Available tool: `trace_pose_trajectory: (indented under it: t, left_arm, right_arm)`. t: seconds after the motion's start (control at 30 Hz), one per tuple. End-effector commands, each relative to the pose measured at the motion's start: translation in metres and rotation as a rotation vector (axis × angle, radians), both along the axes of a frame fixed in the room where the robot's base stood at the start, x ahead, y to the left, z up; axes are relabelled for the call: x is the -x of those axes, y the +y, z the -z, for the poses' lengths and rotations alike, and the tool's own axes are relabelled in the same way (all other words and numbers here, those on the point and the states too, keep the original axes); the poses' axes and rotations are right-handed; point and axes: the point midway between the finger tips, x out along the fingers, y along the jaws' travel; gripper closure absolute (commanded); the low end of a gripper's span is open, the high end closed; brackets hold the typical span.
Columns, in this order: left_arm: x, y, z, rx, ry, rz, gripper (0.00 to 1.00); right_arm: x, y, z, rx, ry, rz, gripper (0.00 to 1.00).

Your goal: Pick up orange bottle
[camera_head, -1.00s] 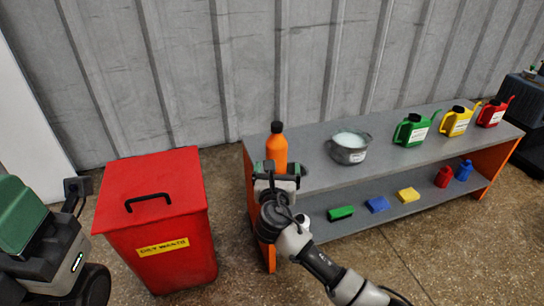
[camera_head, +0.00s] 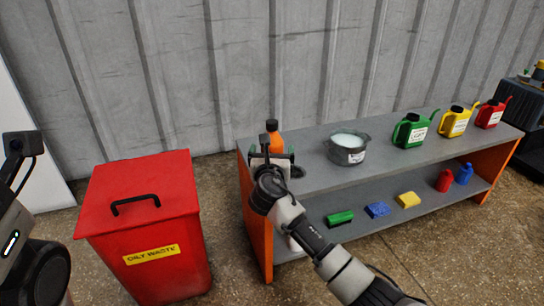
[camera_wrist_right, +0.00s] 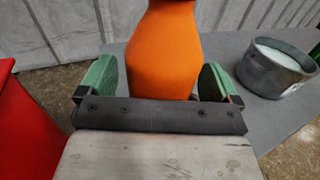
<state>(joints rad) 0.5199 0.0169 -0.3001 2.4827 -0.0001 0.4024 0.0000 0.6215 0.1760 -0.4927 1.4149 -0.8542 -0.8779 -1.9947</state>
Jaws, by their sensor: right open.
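The orange bottle (camera_head: 275,140) with a black cap stands upright at the left end of the grey shelf top, partly hidden by my right gripper (camera_head: 271,155). In the right wrist view the bottle (camera_wrist_right: 163,50) fills the middle. The green finger pads of my right gripper (camera_wrist_right: 160,80) are open, one on each side of it. Small gaps seem to remain between pads and bottle. My left arm shows at the left edge of the head view; its gripper's fingers cannot be made out.
A grey pot (camera_head: 347,147) stands right of the bottle. Green (camera_head: 411,129), yellow (camera_head: 457,121) and red (camera_head: 491,113) cans stand farther right. The lower shelf holds sponges and small bottles. A red oily-waste bin (camera_head: 145,225) stands left of the shelf.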

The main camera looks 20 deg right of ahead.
Motion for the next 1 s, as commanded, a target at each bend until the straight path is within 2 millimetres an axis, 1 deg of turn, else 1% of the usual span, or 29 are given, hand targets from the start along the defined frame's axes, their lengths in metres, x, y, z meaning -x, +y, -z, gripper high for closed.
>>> trace_pose_trajectory:
  t: [0.07,0.1,0.5,0.83,0.97,1.0]
  left_arm:
    - [0.0,0.0,0.0,0.0,0.0,0.0,0.57]
    - [0.0,0.0,0.0,0.0,0.0,0.0,0.57]
    - [0.0,0.0,0.0,0.0,0.0,0.001,0.57]
    - [0.0,0.0,-0.003,0.001,-0.002,0.002,0.57]
    - [-0.001,0.001,-0.006,0.004,0.001,0.003,0.57]
    - [-0.006,0.001,-0.001,0.003,0.026,0.002,0.57]
  right_arm:
    - [0.0,0.0,0.0,0.0,0.0,0.0,0.07]
    - [0.0,0.0,0.0,0.0,0.0,0.0,0.13]
    - [0.0,0.0,0.0,0.0,0.0,0.0,0.74]
    - [0.0,0.0,-0.005,0.0,-0.003,0.0,0.74]
    - [0.0,0.0,-0.013,0.0,-0.003,0.0,0.74]
    - [0.0,0.0,-0.017,0.0,-0.004,0.0,0.74]
